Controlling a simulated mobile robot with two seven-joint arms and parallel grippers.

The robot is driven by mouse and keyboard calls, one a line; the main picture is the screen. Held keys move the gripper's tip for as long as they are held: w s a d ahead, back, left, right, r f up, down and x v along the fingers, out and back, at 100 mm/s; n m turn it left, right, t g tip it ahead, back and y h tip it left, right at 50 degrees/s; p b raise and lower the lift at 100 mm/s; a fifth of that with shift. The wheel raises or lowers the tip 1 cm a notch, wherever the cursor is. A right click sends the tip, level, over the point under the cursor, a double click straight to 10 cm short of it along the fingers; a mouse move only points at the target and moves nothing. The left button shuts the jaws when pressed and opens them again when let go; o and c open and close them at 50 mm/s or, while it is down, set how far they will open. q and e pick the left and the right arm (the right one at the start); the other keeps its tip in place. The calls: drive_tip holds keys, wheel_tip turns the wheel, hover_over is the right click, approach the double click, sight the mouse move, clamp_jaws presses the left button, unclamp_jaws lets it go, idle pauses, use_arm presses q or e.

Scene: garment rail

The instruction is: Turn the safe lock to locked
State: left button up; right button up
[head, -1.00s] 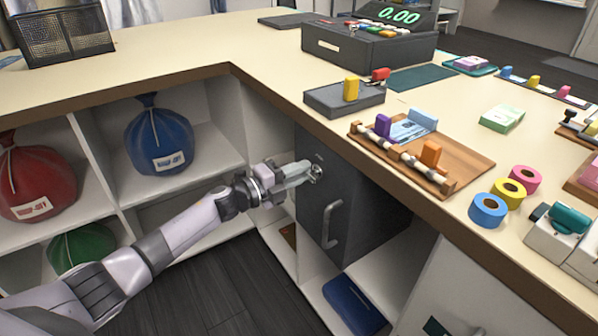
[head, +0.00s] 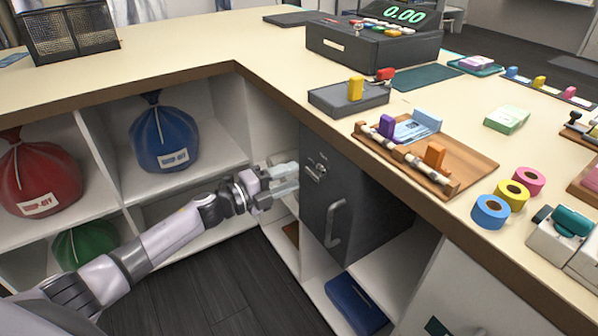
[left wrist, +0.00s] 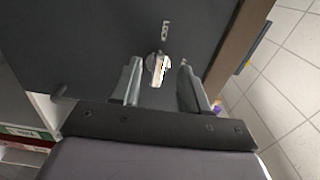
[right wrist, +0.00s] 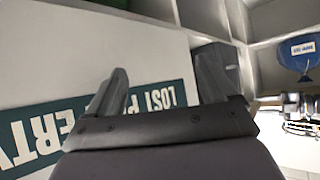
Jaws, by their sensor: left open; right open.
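The dark grey safe (head: 350,195) sits under the counter with its door shut. Its round lock (head: 316,169) is near the door's top left, above a bar handle (head: 335,223). My left gripper (head: 297,178) is open and empty, a little left of the lock and apart from it. In the left wrist view the lock's pale knob (left wrist: 159,70) shows between and beyond the open fingers, its long side roughly in line with the "LOCK" lettering (left wrist: 165,30). My right gripper (right wrist: 162,68) is open and empty, facing a "LOST PROPERTY" sign (right wrist: 60,130).
The counter edge (head: 300,117) overhangs the safe. Shelves at left hold a blue bag (head: 164,138), a red bag (head: 38,178) and a green bag (head: 84,243). A blue item (head: 355,303) lies below the safe. Dark floor (head: 230,290) is clear.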

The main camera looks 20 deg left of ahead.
use_arm(q)
drive_tip(key=shift+v, duration=1.45)
use_arm(e)
drive_tip(key=shift+s, duration=0.15)
